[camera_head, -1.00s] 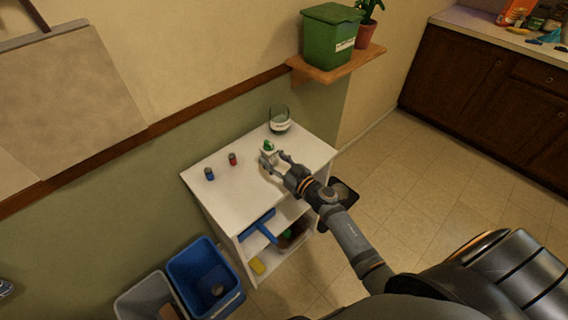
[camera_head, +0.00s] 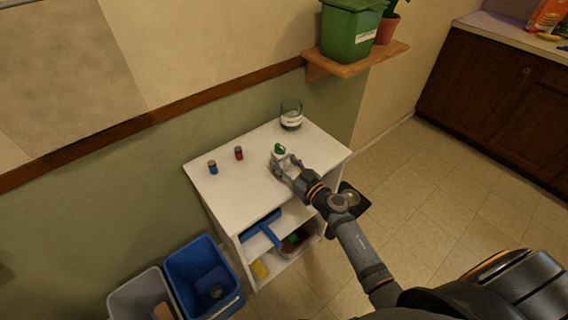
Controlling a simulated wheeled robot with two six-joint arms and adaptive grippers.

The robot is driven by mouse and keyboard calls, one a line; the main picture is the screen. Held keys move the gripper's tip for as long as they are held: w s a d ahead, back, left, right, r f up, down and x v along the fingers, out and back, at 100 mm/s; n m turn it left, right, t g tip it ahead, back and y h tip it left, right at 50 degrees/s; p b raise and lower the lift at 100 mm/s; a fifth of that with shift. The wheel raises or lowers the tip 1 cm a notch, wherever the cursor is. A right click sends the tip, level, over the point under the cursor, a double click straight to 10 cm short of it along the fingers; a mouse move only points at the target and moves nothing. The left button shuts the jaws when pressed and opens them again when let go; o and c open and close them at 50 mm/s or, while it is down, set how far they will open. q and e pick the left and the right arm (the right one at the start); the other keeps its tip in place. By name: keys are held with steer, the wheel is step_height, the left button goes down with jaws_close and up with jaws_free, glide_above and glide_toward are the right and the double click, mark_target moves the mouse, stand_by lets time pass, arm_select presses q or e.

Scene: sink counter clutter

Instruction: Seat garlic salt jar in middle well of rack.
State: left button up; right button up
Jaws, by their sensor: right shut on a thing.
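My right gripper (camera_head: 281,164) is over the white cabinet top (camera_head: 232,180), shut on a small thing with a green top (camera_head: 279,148). The fingers hide much of this thing, and a pale part shows below the green. A small red jar (camera_head: 239,154) and a small blue jar (camera_head: 213,167) with dark caps stand upright to the left, apart from the gripper. I cannot read any label to tell which is garlic salt. I cannot make out the rack or its wells. My left gripper is not in view.
A clear glass container (camera_head: 291,115) with a white label stands at the back of the top. A green bin (camera_head: 349,33) sits on a wooden shelf (camera_head: 357,64) above. Blue (camera_head: 203,277) and grey bins stand on the floor. The top's front left is clear.

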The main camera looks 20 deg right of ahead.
steer(key=o, duration=1.2)
steer(key=shift+w+f, duration=0.1)
steer(key=shift+f, duration=0.05)
steer(key=shift+r, duration=0.3)
steer(key=b+v, duration=0.3)
steer(key=v, duration=0.9)
steer(key=shift+f+b, duration=0.15)
steer(key=shift+b, duration=0.25)
